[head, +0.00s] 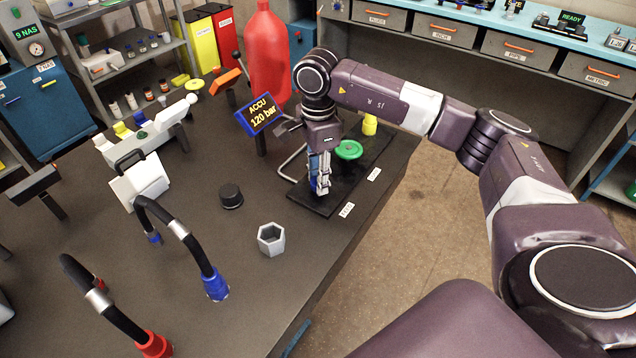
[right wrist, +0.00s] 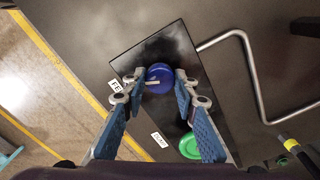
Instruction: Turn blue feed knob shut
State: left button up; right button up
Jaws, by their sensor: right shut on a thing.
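The blue feed knob (right wrist: 159,78) is a round blue knob with a pale bar mark, on a black plate (right wrist: 140,50) in the right wrist view. My right gripper (right wrist: 157,82) has one finger on each side of the knob and is shut on it. In the head view my right gripper (head: 321,190) points down over the near end of the black plate (head: 322,207), and the fingers largely hide the blue knob there. My left gripper is not in view.
A green knob (head: 348,150) sits close behind on the same plate, with a yellow part (head: 370,124) beyond. A bent metal pipe (right wrist: 250,70) runs beside the plate. A red bottle (head: 268,60), an ACCU 120 bar display (head: 260,114) and a hex nut (head: 271,239) stand nearby.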

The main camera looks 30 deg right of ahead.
jog(key=shift+n+b, duration=1)
jog(key=shift+n, duration=1.3)
jog(key=shift+w+r, duration=0.1)
jog(key=o, duration=1.2)
jog(key=shift+c, duration=0.2)
notch_tip(320, 180, up, 12)
